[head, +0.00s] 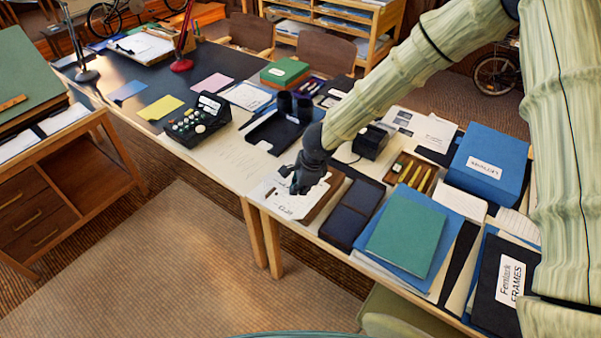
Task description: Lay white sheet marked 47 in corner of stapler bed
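My gripper (301,183) is dark and reaches down over the near edge of the long table. A white sheet (287,203) with dark print lies under or right beside it, partly covered by the fingers. Whether the gripper touches or holds this sheet is too small to tell. I cannot read a 47 on it. A small black device (370,141), possibly the stapler, stands to the right behind my gripper; its bed cannot be made out. Other white printed sheets (433,131) lie to its right.
A dark open tray (273,134) lies behind my gripper. A dark blue box (353,213), a green folder (407,236) and a blue box (488,163) crowd the table on the right. A black keypad device (198,121) stands left. The carpet (150,270) in front is clear.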

